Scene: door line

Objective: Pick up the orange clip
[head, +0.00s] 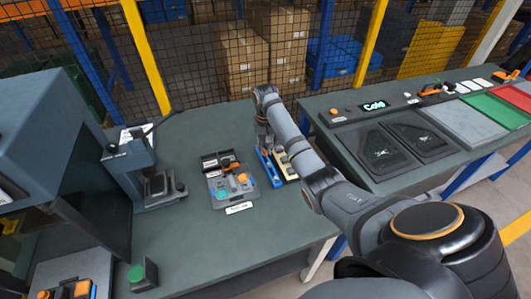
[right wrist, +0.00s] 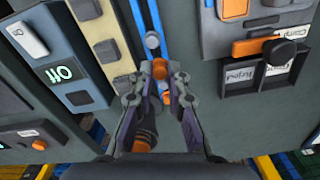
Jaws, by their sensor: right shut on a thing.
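My right gripper (right wrist: 159,72) has its fingertips close together, with a small orange piece, the orange clip (right wrist: 158,66), between them in the right wrist view. The fingers hide part of it. The gripper is over the blue rail (right wrist: 152,20), which has grey round parts on it. I cannot tell whether the clip touches the rail. In the head view the right gripper (head: 262,148) hangs just above the blue rail (head: 270,170), and the clip is too small to make out there. Another orange piece (right wrist: 235,8) lies in the grey tray (head: 224,201). My left gripper is not in view.
A beige block (head: 291,165) is right of the rail. A press (head: 140,165) stands at left, a green button box (head: 143,273) in front. The bench between is clear.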

